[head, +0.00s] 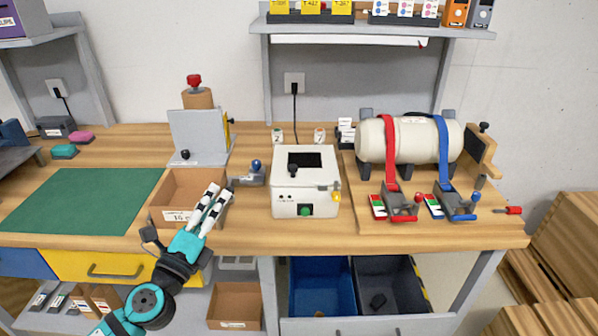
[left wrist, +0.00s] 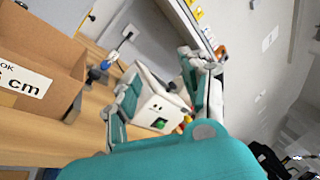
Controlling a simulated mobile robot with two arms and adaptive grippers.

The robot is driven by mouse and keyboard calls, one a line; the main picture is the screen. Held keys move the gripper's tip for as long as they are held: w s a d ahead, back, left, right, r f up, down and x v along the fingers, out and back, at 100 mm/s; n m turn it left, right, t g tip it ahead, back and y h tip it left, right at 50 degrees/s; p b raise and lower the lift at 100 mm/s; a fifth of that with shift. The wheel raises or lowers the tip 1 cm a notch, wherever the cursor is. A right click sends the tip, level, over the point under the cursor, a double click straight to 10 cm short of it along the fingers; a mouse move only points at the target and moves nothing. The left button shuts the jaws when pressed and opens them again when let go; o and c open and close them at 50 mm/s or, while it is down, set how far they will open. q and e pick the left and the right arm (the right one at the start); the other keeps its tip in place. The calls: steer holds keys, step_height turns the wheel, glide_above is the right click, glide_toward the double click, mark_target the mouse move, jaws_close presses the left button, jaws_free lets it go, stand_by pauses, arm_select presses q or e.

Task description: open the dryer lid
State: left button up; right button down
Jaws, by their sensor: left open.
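The dryer (head: 305,208) is a white box on the bench with its lid (head: 307,177) down. The lid has a dark window (head: 305,159) and a black knob (head: 293,171). A green button (head: 305,211) is on the front, and a small yellow part (head: 337,196) is at the right front corner. My left gripper (head: 221,190) is open and empty, left of the dryer and above the cardboard box. In the left wrist view the dryer (left wrist: 150,105) shows between the spread fingers, apart from them. My right gripper is out of view.
The open cardboard box (head: 170,184) stands left of the dryer, and a small blue-knobbed device (head: 254,168) lies between them. A strapped white tank (head: 418,140) is at the right. A black cable (head: 294,115) hangs behind the dryer. Bare bench lies in front of it.

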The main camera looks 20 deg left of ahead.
arm_select(q)
steer(key=w+d+m+g+h, duration=0.3)
steer(key=m+h, duration=0.4)
steer(key=m, duration=0.7)
steer(key=m+g+p, duration=0.2)
steer(key=m+p, duration=0.1)
glide_toward(289, 171)
steer(key=w+d+r, duration=0.1)
steer(key=w, duration=0.2)
steer(key=x, duration=0.8)
steer(key=shift+d+f, duration=0.15)
steer(key=shift+d, duration=0.1)
jaws_close()
steer(key=shift+w+d+f, duration=0.15)
steer(key=shift+w+f, duration=0.05)
steer(key=shift+f, duration=0.1)
